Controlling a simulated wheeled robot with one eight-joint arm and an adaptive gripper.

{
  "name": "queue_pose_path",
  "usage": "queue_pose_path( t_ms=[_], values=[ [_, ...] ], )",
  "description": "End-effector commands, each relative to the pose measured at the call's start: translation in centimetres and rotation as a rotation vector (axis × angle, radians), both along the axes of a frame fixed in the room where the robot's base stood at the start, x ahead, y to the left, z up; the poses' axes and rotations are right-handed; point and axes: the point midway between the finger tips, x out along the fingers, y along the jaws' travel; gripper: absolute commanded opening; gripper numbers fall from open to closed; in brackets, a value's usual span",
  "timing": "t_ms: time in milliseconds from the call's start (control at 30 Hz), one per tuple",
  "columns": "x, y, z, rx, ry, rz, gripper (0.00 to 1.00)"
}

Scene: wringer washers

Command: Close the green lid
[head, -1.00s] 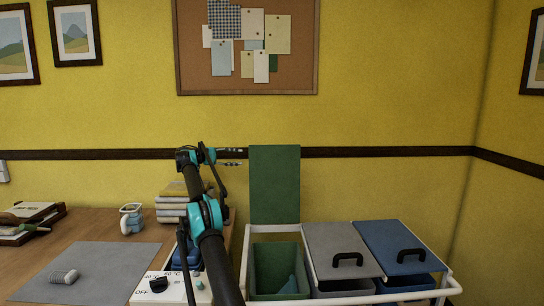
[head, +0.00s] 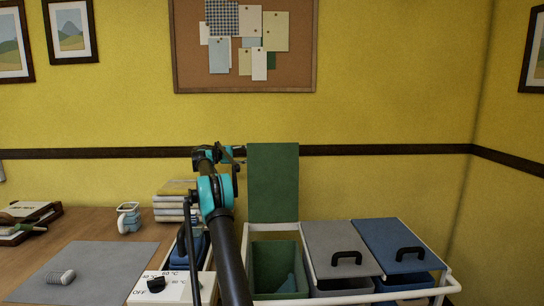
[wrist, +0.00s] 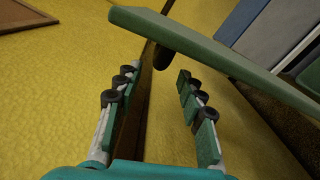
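The green lid (head: 273,183) stands upright, open, at the back of the green bin (head: 275,268) on the white-framed cart. In the wrist view the lid (wrist: 215,52) crosses the upper part edge-on, just beyond my fingertips. A dark rounded part, perhaps its handle, shows below its edge. My gripper (wrist: 157,72) is open, with its two fingers apart and nothing between them. In the head view my gripper (head: 238,156) is at the lid's upper left edge, partly hidden by my arm. I cannot tell whether it touches the lid.
A grey lid (head: 340,248) and a blue lid (head: 396,245) lie shut on the neighbouring bins. A white control panel (head: 165,289) is at the front, left of my arm. The desk (head: 90,228) holds books, a mug and a grey mat. The yellow wall is close behind.

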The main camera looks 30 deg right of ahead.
Motion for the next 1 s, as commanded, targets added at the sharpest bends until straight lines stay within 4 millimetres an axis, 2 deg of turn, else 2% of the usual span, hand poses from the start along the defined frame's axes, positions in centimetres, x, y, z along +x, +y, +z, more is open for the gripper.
queue_pose_path(
  t_ms=[200,433,600,900,1000],
  values=[
    [-2.4,-3.8,0.0,0.0,0.0,-0.003,0.39],
    [-4.0,-6.6,0.0,0.001,0.0,-0.001,0.39],
    [-4.6,-7.5,0.0,0.0,0.0,-0.001,0.39],
    [-4.7,-7.6,0.0,0.0,0.0,-0.001,0.39],
    [-4.7,-7.6,0.0,0.0,0.0,0.0,0.27]
  ],
)
